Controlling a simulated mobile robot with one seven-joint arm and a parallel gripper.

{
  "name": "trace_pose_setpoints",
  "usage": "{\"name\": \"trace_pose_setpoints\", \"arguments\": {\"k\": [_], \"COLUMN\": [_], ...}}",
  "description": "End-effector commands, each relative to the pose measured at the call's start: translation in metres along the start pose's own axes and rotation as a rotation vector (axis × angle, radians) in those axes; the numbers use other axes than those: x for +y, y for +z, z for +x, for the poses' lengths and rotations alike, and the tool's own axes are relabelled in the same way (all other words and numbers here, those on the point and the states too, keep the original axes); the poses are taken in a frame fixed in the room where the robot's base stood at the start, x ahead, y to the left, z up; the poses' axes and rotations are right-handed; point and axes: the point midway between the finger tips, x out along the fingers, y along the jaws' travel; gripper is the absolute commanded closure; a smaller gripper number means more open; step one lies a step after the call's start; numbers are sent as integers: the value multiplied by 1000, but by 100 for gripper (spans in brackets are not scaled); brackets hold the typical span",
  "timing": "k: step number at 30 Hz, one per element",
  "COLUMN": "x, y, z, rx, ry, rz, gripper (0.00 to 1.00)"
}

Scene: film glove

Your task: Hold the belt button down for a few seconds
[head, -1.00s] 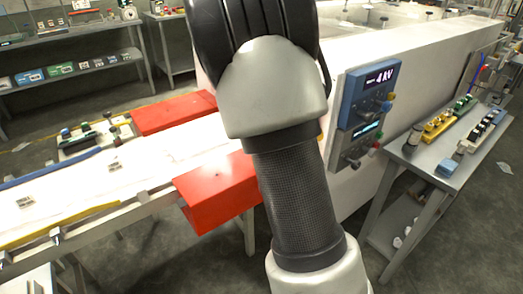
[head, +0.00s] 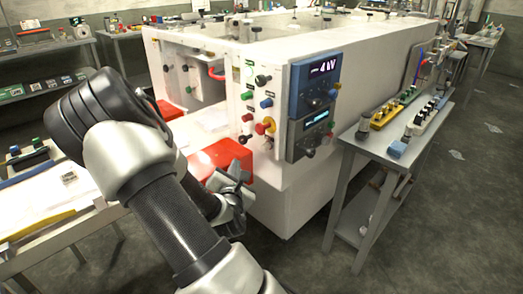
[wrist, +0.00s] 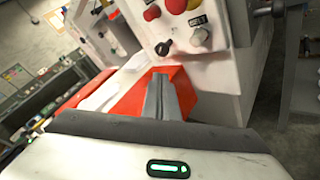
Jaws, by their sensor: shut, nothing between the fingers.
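The white machine's end panel (head: 252,105) carries several small coloured buttons and knobs with labels too small to read. I cannot tell for sure which is the belt button. In the head view my gripper (head: 238,172) is low, below the panel's buttons, in front of the red cover.
A red cover (head: 222,155) juts out over the white conveyor under the panel. Blue display boxes (head: 315,80) hang on the machine's corner to the right. A grey side table (head: 372,143) with instruments stands further right. The floor in front of the machine is open.

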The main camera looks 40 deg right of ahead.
Motion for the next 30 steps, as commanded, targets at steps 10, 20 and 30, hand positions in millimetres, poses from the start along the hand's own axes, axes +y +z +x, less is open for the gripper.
{"name": "trace_pose_setpoints", "arguments": {"k": [10, 20, 30], "x": [-24, -41, -44], "y": [24, 40, 43], "z": [31, 55, 59], "rx": [-4, -1, -1], "ry": [-4, -1, -2], "rz": [1, 1, 1], "gripper": [100, 100, 100]}}
